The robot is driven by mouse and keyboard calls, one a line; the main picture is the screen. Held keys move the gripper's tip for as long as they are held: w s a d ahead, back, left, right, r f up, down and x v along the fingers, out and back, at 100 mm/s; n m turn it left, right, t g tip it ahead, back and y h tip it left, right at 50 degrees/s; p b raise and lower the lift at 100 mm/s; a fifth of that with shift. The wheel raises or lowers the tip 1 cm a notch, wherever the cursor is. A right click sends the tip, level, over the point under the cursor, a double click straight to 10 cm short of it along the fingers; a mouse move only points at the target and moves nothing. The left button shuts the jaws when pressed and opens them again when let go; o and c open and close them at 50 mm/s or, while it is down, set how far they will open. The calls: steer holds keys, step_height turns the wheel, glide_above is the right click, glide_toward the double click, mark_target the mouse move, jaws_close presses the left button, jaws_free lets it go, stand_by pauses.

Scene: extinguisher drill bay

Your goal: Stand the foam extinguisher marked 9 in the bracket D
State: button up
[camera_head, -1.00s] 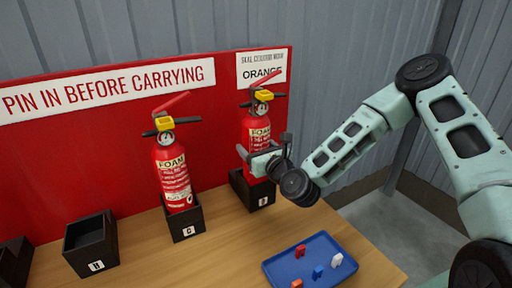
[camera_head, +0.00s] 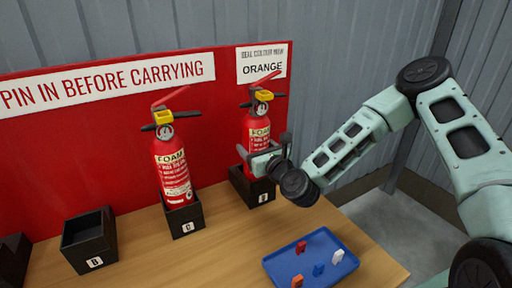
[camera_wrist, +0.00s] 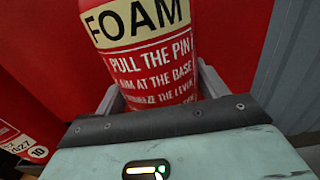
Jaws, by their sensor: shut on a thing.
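A red foam extinguisher (camera_head: 257,125) with a yellow collar and black and red levers stands upright at bracket D (camera_head: 252,188), a black open box. Its lower end appears to sit inside the box, though my gripper and the box wall hide part of it. My gripper (camera_head: 263,156) is shut around its body, just above the bracket. In the wrist view the extinguisher's body (camera_wrist: 150,60) fills the space between the fingers, with its FOAM label facing me. I cannot see its number.
Another foam extinguisher (camera_head: 172,165) stands in bracket C (camera_head: 186,220) to the left; its label in the wrist view (camera_wrist: 22,145) reads 10. Bracket B (camera_head: 90,243) is empty. A blue tray (camera_head: 345,268) with small coloured pieces lies in front. A red sign board (camera_head: 100,140) stands behind.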

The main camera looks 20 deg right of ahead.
steer(key=shift+r, duration=0.2)
steer(key=o, duration=1.5)
steer(key=shift+o, duration=0.2)
steer(key=shift+s+f, duration=0.1)
steer(key=shift+f, duration=0.25)
steer(key=s+d+p, duration=0.3)
steer(key=s+p, duration=0.6)
steer(key=s, duration=0.8)
steer(key=shift+d+r, duration=0.2)
